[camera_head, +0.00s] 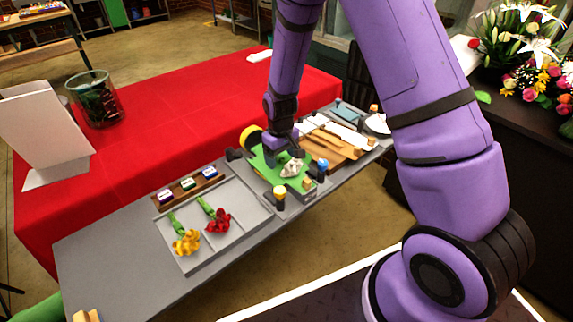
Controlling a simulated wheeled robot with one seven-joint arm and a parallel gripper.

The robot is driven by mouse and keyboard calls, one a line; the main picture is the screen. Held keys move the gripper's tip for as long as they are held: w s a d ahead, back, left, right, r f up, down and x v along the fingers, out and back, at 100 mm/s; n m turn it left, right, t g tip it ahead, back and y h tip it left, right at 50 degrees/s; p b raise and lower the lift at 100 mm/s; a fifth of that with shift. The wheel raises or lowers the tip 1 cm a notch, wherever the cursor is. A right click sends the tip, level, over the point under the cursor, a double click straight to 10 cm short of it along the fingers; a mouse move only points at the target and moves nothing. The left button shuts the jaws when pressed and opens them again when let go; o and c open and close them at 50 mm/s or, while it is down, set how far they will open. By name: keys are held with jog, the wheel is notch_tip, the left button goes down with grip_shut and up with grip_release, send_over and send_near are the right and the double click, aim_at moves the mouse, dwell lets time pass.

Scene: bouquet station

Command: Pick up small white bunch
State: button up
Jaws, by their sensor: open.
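The small white bunch (292,168) lies on a green mat (262,160) near the middle of the grey work table. My gripper (275,154) points down just behind and to the left of the bunch, low over the mat. It is open. The fingers are small and partly hidden by my purple wrist, so I cannot tell whether they touch the bunch or stand around its stem.
A grey tray (240,236) at left holds a yellow bunch (186,242) and a red bunch (218,220). Small posts (279,198) (322,169) stand by the mat's front edge. A wooden board (325,150) lies right of it. A glass vase (95,100) stands on the red cloth.

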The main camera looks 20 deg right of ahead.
jog(key=shift+f, duration=0.95)
jog(key=c, duration=1.1)
jog(key=shift+o, duration=0.2)
jog(key=shift+r, duration=0.1)
